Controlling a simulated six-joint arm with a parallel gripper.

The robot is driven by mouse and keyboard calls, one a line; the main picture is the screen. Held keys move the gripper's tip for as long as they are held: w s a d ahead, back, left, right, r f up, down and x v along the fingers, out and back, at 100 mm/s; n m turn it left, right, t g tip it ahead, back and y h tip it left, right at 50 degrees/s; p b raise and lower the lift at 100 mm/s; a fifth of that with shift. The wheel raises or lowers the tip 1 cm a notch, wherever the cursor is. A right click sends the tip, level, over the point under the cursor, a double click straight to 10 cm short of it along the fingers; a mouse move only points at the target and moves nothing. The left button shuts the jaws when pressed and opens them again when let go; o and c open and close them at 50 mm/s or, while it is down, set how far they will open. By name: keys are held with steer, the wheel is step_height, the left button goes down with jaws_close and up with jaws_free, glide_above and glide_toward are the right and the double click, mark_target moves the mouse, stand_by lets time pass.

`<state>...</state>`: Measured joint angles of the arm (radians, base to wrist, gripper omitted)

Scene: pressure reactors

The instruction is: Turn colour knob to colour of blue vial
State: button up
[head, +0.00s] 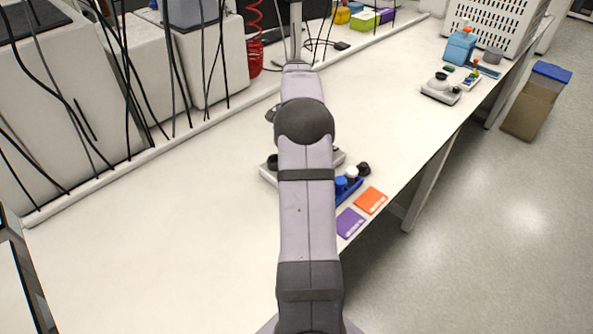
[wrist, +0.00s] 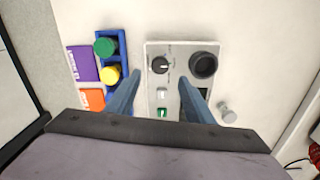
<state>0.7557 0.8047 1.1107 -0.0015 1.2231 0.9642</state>
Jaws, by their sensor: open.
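A grey reactor unit (wrist: 181,52) lies below my gripper in the wrist view. It has a small black knob (wrist: 160,65) with a pale pointer mark and tiny unreadable labels around it. A larger round black part (wrist: 203,65) is to its right. My gripper (wrist: 159,80) is open, its two fingers apart either side of the small knob's column, with nothing between them. A blue rack (wrist: 122,42) stands left of the unit. A blue-topped vial (head: 341,183) shows beside my arm in the head view. The head view hides my gripper and most of the unit.
The rack holds a green-topped vial (wrist: 105,46) and a yellow-topped vial (wrist: 111,73). Purple (wrist: 82,62) and orange (wrist: 92,98) cards lie beside it, near the bench edge. A pale cylinder (wrist: 228,112) is right of the unit. Bench (head: 190,235) left of my arm is clear.

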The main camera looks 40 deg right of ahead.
steer(key=shift+f+p, duration=1.2)
steer(key=shift+f, duration=2.45)
steer(key=c, duration=1)
